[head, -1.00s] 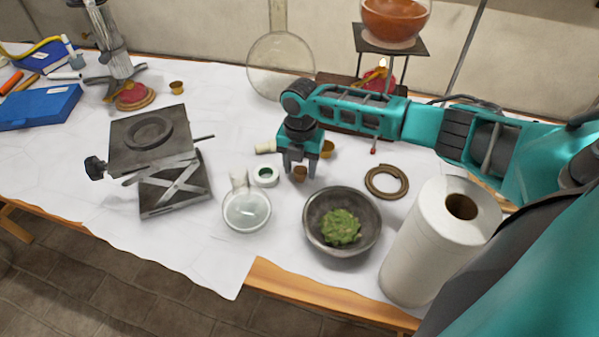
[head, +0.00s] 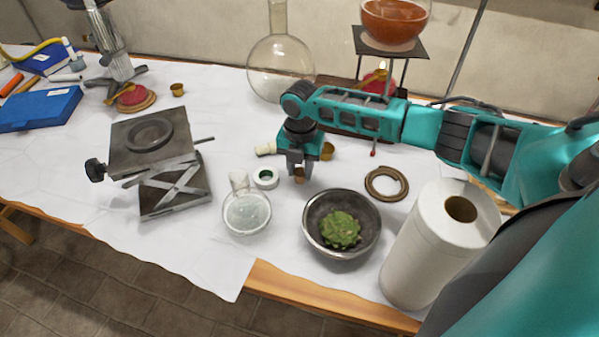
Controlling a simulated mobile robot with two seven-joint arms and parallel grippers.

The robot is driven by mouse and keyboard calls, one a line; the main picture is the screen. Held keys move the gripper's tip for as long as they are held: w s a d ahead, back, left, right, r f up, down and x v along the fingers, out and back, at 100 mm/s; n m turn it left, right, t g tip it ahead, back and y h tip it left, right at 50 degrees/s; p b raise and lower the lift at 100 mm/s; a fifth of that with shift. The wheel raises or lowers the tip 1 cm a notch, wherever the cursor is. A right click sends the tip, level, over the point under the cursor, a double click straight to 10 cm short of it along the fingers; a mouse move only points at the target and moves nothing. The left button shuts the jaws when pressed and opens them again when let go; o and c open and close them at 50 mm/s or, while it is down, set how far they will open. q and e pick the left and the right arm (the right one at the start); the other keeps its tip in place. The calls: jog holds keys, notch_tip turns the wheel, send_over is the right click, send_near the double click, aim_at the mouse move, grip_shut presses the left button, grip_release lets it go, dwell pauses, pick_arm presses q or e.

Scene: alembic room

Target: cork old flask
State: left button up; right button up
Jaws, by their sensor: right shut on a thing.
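My right gripper (head: 299,172) points down at the middle of the table. It is shut on a small brown cork (head: 299,175), which shows between the fingertips at about table level. A small clear round flask (head: 246,214) with a short neck is to the left and nearer the front edge, apart from the gripper. A large clear round flask (head: 280,72) with a long neck is at the back by the wall. I cannot tell which of the two is the old flask. My left gripper is not in view.
A dark bowl (head: 313,239) with green stuff and a paper roll (head: 418,250) stand at the front right. A lab jack (head: 128,155) stands left.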

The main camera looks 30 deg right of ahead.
aim_at(300, 172)
jog(key=shift+r+p, duration=0.95)
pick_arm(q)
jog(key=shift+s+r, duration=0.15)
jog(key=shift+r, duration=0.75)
pick_arm(e)
jog(key=shift+r, duration=0.8)
jog(key=shift+r, duration=0.1)
